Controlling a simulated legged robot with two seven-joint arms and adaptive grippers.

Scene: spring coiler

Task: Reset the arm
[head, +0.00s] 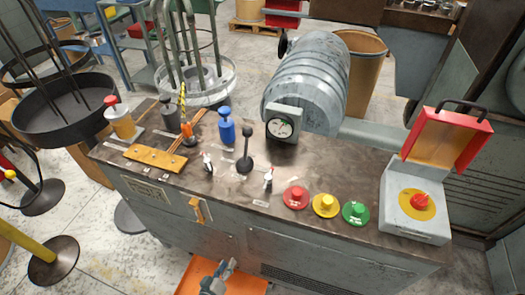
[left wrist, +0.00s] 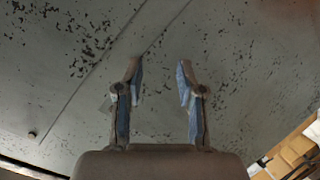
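My left gripper (head: 222,275) is low at the bottom of the head view, in front of the grey machine cabinet (head: 210,240) and below its top. In the left wrist view the left gripper (left wrist: 158,70) is open, with two blue-padded fingers apart and nothing between them. A scuffed grey surface fills the view beyond the fingers; I cannot tell the distance to it. On the cabinet top, a black ball-topped lever (head: 246,150) stands upright, well above and apart from the gripper. My right gripper is not in view.
The cabinet top holds red (head: 296,197), yellow (head: 325,205) and green (head: 355,212) buttons, and an open red-lidded emergency button box (head: 415,205). A blue bottle (head: 227,127) stands behind the lever.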

